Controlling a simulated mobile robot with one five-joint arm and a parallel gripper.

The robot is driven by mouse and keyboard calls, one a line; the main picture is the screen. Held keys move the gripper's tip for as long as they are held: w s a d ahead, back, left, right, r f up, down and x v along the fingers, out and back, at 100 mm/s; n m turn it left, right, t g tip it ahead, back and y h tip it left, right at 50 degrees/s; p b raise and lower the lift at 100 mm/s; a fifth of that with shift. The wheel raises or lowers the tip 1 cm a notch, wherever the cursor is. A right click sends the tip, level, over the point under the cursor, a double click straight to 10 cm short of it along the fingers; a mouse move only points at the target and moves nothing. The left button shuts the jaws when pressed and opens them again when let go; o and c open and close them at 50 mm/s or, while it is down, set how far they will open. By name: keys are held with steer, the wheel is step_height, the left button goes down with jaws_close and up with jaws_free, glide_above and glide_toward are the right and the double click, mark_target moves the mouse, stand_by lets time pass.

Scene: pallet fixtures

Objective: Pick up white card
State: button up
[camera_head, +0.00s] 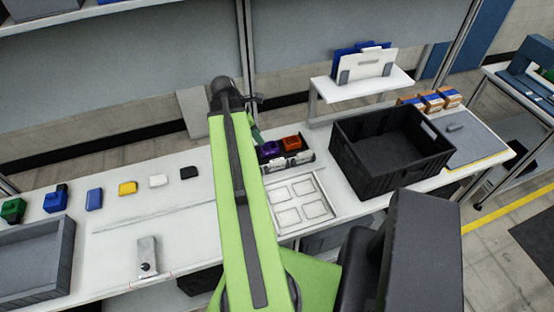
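A small flat white piece (158,181) lies on the white worktable, between a yellow piece (127,188) and a black piece (189,172). A larger white sheet or card (367,65) stands upright in a holder on the small raised shelf, in front of a blue one (345,53). I cannot tell which of the two is called the white card. My green arm reaches up through the middle of the view to a dark joint, to the right of the small white piece.
A black crate (349,165) stands right of my arm, with orange boxes (433,101) behind it. A white tray with square recesses (323,213) and a dark bin with purple and orange pieces (303,160) are near the arm. A grey tray (67,258) sits at far left.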

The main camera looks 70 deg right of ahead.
steer(key=b, duration=1.1)
glide_above(276, 160)
steer(key=w+a, duration=0.1)
steer(key=w, duration=0.1)
step_height(276, 160, down, 11)
steer(key=shift+f, duration=0.1)
steer(key=shift+s+d+f+b, duration=0.1)
steer(key=shift+f+b, duration=0.05)
steer(key=shift+b, duration=0.15)
steer(key=b+x, duration=0.5)
steer(key=shift+s+f, duration=0.15)
steer(key=shift+f, duration=0.05)
steer(key=shift+r, duration=0.2)
jaws_close()
